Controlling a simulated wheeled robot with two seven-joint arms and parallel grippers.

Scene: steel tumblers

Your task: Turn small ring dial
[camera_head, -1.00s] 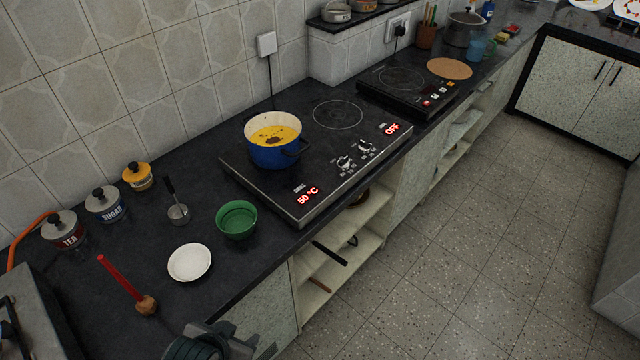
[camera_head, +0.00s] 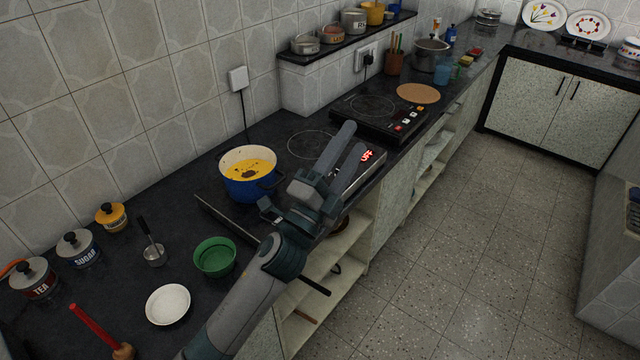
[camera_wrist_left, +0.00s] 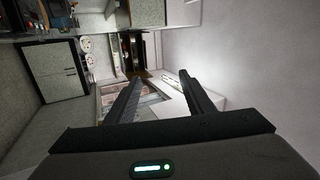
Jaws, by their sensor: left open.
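The black cooktop (camera_head: 292,158) lies in the counter, with a red OFF display (camera_head: 367,155) at its right front corner. Its dials and the other display are hidden behind my left arm and gripper in the head view, so I cannot see the small ring dial. A blue pot (camera_head: 252,187) with yellow contents stands on the cooktop's left part. My left gripper (camera_head: 355,137) is open and appears empty, in front of the cooktop's control area. Its fingers also show spread in the left wrist view (camera_wrist_left: 153,78), with no dial between them. My right gripper is out of view.
Open shelves (camera_head: 335,270) are below the counter. The floor (camera_head: 470,230) is clear.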

